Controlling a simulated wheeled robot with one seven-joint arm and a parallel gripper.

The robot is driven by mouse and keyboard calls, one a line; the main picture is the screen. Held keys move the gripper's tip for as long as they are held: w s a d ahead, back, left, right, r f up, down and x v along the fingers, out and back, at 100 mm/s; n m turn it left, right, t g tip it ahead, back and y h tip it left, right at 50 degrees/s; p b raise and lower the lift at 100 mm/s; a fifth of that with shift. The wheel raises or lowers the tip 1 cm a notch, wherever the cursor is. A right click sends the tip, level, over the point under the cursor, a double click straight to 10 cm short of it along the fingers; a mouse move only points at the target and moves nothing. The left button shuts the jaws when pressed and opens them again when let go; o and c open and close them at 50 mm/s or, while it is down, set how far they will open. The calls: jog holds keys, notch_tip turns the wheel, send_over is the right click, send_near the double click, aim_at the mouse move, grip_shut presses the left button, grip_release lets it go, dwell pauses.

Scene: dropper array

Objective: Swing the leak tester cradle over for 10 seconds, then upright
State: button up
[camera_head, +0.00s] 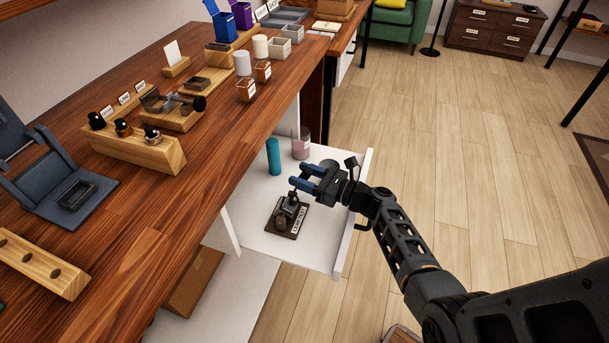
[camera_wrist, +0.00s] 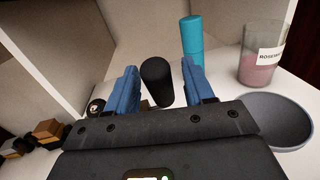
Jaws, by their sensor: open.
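The leak tester (camera_head: 300,221) stands in the open white drawer, on a dark base with a pale label. Its dark cradle (camera_head: 287,213) sits low over the base; its exact tilt is too small to tell. My gripper (camera_head: 303,177) is open above the tester, its blue fingers pointing left. In the wrist view, an upright black rounded knob (camera_wrist: 157,80) stands between my two spread fingers, with a visible gap to each. It seems to belong to the tester.
A teal cylinder (camera_head: 273,156) and a clear jar with pink contents (camera_head: 301,149) stand behind the tester in the drawer (camera_head: 258,240). A grey round dish (camera_wrist: 284,118) shows at right in the wrist view. The wooden counter (camera_head: 205,165) lies left of the drawer.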

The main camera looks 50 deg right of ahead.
grip_shut()
dwell(0.3)
jog(key=shift+s+f+t+b, duration=0.2)
jog(key=shift+f+t+b, duration=0.2)
jog(key=shift+b, duration=0.85)
jog(key=shift+s+d+r+t+b, duration=0.15)
jog(key=shift+t+b, duration=0.25)
jog(key=shift+b, duration=0.25)
grip_release()
